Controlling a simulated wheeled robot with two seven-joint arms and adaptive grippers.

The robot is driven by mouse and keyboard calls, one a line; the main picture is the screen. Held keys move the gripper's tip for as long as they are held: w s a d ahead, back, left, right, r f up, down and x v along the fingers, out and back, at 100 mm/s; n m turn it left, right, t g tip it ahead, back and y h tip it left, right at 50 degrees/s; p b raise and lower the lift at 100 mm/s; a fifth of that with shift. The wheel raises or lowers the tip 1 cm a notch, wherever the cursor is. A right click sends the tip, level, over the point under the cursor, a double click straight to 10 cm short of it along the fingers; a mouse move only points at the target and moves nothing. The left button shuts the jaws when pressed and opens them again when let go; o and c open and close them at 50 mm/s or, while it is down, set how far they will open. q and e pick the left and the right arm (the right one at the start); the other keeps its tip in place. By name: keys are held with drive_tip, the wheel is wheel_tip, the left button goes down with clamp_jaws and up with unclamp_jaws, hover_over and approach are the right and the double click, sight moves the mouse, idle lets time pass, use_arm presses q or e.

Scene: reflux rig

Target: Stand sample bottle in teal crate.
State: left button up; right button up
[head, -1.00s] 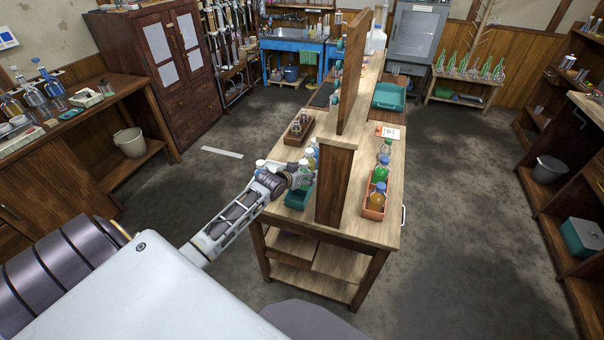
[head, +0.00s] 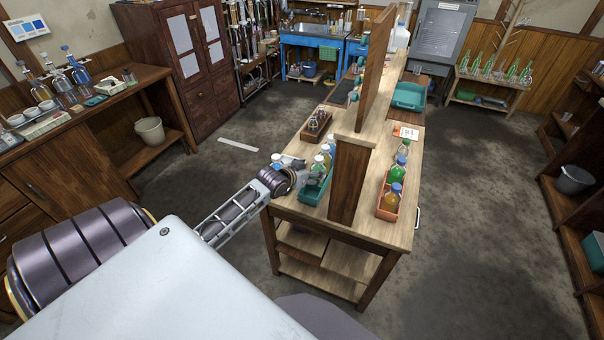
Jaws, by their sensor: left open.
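The teal crate (head: 314,193) stands at the near left corner of the wooden bench, left of the upright divider. Several capped bottles (head: 318,164) show upright in or at it; I cannot tell which is the sample bottle. My left gripper (head: 307,180) is open, low beside the crate's left side and close to the bottles. Its fingers are small and partly blend with the glass, so contact is unclear. My right gripper is out of view.
The tall wooden divider (head: 352,185) rises right of the teal crate. Beyond it, an orange crate (head: 386,209) holds bottles. A wooden tray (head: 315,127) lies farther back on the left. A larger teal tray (head: 408,97) sits at the back right.

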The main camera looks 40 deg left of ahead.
use_arm(q)
drive_tip(key=v, duration=0.5)
drive_tip(key=shift+s+r, duration=0.15)
drive_tip(key=shift+s, duration=0.1)
idle(0.7)
